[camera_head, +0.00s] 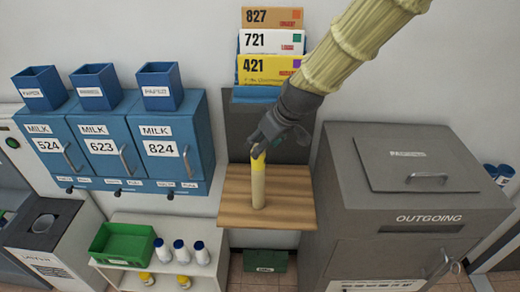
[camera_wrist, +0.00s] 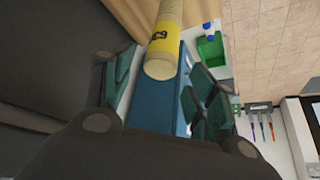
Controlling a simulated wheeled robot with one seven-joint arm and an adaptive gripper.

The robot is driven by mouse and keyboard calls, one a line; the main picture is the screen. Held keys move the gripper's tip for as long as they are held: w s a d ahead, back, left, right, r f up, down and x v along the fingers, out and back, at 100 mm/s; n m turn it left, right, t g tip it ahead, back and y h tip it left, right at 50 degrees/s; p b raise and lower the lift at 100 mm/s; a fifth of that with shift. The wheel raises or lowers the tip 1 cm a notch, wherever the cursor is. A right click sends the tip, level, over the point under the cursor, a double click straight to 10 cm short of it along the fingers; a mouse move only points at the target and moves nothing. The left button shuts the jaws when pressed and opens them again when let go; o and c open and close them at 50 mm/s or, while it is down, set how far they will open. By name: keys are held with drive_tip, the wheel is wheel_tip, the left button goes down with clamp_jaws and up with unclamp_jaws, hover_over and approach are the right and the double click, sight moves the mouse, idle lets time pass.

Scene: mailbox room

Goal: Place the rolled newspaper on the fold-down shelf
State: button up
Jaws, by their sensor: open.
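The rolled newspaper (camera_head: 258,187) is a pale roll with a yellow band near its top. It stands upright, seemingly on the wooden fold-down shelf (camera_head: 292,205) in the head view. My gripper (camera_head: 262,146) is at its upper end, tilted down from the upper right. In the wrist view the roll's near end (camera_wrist: 161,68) and its yellow band with dark digits show between the spread fingers of my gripper (camera_wrist: 163,80), with gaps on both sides. The gripper is open. The roll's far end is cut off in the wrist view.
Blue milk boxes (camera_head: 120,142) with open bins on top hang at left. A grey outgoing mail cabinet (camera_head: 410,185) stands close at right. A rack of numbered packets (camera_head: 270,45) is behind the shelf. A green crate (camera_head: 122,243) and bottles sit lower left.

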drive_tip(key=b+v, duration=0.1)
drive_tip(key=v, duration=0.6)
drive_tip(key=shift+r, duration=0.2)
drive_tip(key=shift+d, duration=0.1)
